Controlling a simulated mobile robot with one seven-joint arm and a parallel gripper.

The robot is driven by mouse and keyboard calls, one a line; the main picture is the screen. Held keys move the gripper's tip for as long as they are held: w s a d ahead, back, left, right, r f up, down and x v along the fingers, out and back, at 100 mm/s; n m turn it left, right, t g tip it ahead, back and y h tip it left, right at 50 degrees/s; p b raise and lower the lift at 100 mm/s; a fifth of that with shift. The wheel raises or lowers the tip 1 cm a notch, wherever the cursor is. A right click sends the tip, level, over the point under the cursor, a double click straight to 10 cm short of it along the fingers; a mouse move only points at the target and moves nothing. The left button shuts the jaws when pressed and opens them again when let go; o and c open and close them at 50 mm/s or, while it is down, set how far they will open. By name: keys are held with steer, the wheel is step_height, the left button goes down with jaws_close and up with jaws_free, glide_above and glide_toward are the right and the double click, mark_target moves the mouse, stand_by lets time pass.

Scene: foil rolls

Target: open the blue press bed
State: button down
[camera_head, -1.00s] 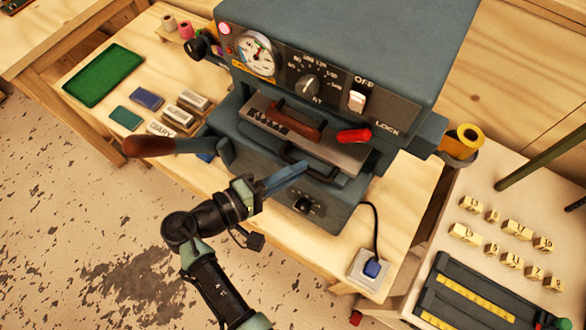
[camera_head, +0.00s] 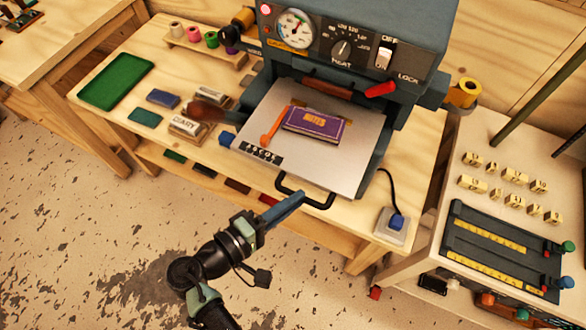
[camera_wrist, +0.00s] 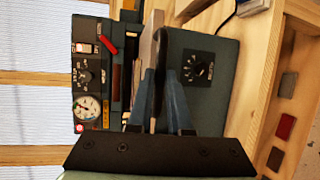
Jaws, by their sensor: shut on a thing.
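The blue press (camera_head: 400,30) stands on the wooden bench. Its bed (camera_head: 345,165) is slid out of the front as a flat pale plate, with a purple NOTES book (camera_head: 316,122) and an orange strip lying on it. A black handle (camera_head: 322,206) sticks out from the bed's front edge. My gripper (camera_head: 298,195) is shut on this handle at the press front. In the wrist view the blue fingers of my gripper (camera_wrist: 160,88) reach toward the bed's edge (camera_wrist: 147,45), with the dark handle between them. The exact grip is partly hidden.
A red LOCK lever (camera_head: 380,90) and a gauge (camera_head: 295,29) are on the press face. A green tray (camera_head: 117,82) and stamp blocks lie at left. A side table (camera_head: 475,135) holds lettered blocks.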

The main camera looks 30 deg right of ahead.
steer(key=shift+s+a, duration=0.4)
steer(key=shift+a, duration=0.15)
steer(key=c, duration=1.1)
jaws_free()
steer(key=p+v, duration=0.3)
steer(key=v, duration=1)
steer(key=shift+p, duration=0.35)
